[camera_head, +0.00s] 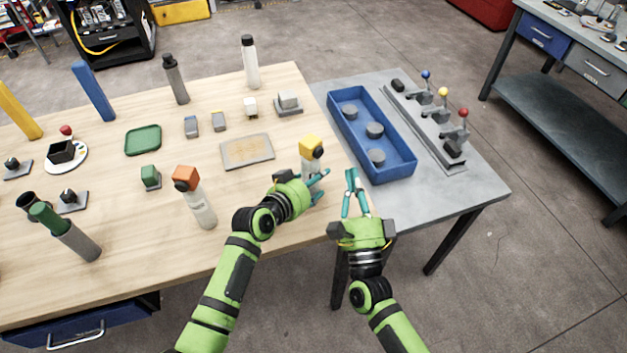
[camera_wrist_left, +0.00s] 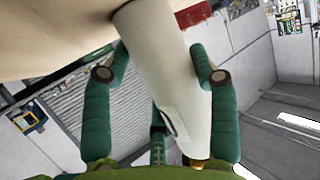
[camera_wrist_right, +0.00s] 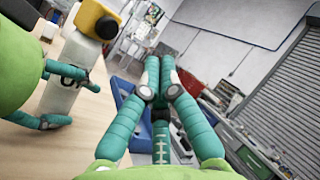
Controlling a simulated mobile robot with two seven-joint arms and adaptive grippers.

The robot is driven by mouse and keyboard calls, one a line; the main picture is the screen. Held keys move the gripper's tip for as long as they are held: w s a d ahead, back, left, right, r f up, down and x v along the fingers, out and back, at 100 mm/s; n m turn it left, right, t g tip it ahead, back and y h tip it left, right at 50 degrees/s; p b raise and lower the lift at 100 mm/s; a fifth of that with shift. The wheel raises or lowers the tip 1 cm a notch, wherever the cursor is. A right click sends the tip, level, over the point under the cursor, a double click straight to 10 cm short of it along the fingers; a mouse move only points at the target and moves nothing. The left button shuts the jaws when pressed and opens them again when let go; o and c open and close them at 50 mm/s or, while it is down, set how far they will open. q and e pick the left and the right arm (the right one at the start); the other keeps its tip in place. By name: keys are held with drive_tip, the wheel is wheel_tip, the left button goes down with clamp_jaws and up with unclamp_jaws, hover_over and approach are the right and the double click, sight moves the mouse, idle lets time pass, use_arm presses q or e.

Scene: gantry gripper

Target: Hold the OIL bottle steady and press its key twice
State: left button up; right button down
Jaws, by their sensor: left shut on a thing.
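A white bottle with a yellow head (camera_head: 311,147) stands at the table's right edge. My left gripper (camera_head: 318,185) is shut around its white body, which shows between the fingers in the left wrist view (camera_wrist_left: 165,75). In the right wrist view the bottle (camera_wrist_right: 62,95) looks upright, with its yellow head (camera_wrist_right: 96,19) clear above my left fingers. No lettering on it is readable, so I cannot tell if it says OIL. My right gripper (camera_head: 351,180) is empty, its fingertips together, to the right of the bottle and apart from it; it also shows in the right wrist view (camera_wrist_right: 160,80).
An orange-headed bottle (camera_head: 196,200) stands left of my left gripper. A blue tray (camera_head: 403,168) with grey round pieces and a lever panel (camera_head: 425,120) lie on the grey table at right.

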sight(318, 152)
idle(0.5)
drive_tip(key=w+a, duration=0.4)
drive_tip(key=shift+a, duration=0.2)
idle(0.7)
drive_tip(key=shift+w, duration=0.1)
idle(1.3)
drive_tip(key=shift+w+a, duration=0.25)
drive_tip(key=shift+a, duration=0.05)
drive_tip(key=shift+s+d, duration=0.3)
idle(0.5)
